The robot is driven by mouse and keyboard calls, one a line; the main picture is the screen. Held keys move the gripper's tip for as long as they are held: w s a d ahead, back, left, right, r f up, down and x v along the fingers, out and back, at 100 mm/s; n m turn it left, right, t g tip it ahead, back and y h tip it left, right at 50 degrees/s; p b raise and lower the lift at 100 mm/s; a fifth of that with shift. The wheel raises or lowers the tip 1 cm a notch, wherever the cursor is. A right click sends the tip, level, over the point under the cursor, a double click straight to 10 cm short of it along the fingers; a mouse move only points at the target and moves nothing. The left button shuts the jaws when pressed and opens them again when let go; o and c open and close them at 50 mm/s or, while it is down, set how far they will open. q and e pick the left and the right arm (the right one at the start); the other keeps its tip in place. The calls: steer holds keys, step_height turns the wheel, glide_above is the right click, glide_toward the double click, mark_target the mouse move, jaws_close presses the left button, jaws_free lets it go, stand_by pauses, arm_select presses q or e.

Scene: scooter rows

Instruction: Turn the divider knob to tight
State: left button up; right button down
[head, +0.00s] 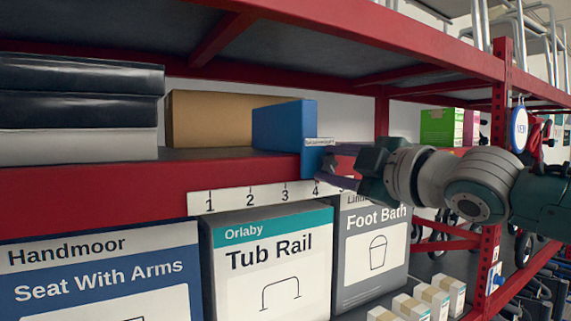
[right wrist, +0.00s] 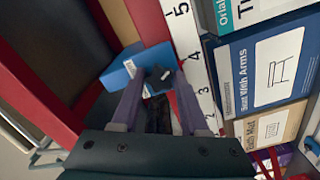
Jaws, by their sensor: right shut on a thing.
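The blue divider (head: 278,124) stands on the upper red shelf, its front end above the 4 on the number strip (head: 235,198). It also shows in the right wrist view (right wrist: 118,72). A small white label is at its front edge. The dark lobed knob (right wrist: 161,77) with a pale mark is at the divider's front, between my right fingertips. My right gripper (head: 329,163) comes in from the right and is shut on the knob. The knob is hidden behind the fingers in the head view. I cannot read the knob's setting. My left gripper is not in view.
A brown carton (head: 208,118) stands behind the divider, and dark stacked boxes (head: 78,95) are at the left. Below are the Tub Rail box (head: 268,262) and Foot Bath box (head: 372,245). A red post (head: 498,150) stands behind my right arm.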

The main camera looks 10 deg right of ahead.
steer(key=shift+c, duration=2.1)
jaws_free()
steer(key=shift+s+d+f+b, duration=0.2)
steer(key=shift+s+d+b, duration=0.05)
steer(key=shift+s+b, duration=0.3)
steer(key=b+v, duration=0.5)
steer(key=v, duration=0.3)
steer(key=shift+s+r, duration=0.25)
steer(key=shift+s, duration=0.15)
steer(key=shift+d, duration=0.1)
